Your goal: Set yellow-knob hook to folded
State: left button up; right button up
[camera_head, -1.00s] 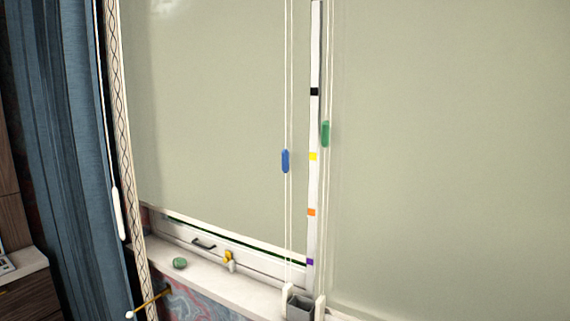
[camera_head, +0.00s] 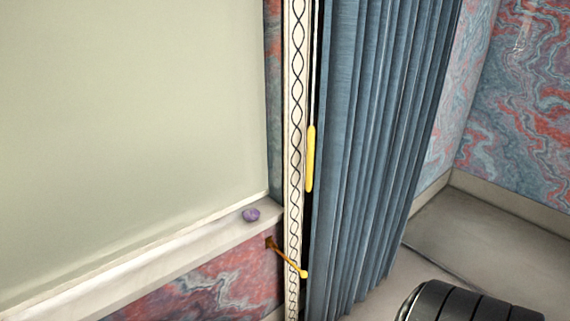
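The yellow-knob hook (camera_head: 287,259) is a thin brass-coloured arm with a yellow ball knob (camera_head: 303,274) at its end. It is fixed to the wall just below the right end of the window sill. Its arm sticks out from the wall, sloping down to the right in the picture, and the knob shows in front of the patterned trim by the curtain. Nothing is seen hanging on it. Neither of my grippers is in view.
A blue curtain (camera_head: 375,150) hangs right of the hook, with a yellow cord pull (camera_head: 310,158) at its edge. A pale blind (camera_head: 120,120) covers the window. A black ribbed shape fills the lower right corner.

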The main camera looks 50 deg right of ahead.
aim_at(304, 273)
jog(key=z, duration=1.5)
jog(key=i+l+u, duration=0.2)
jog(key=i+l, duration=0.2)
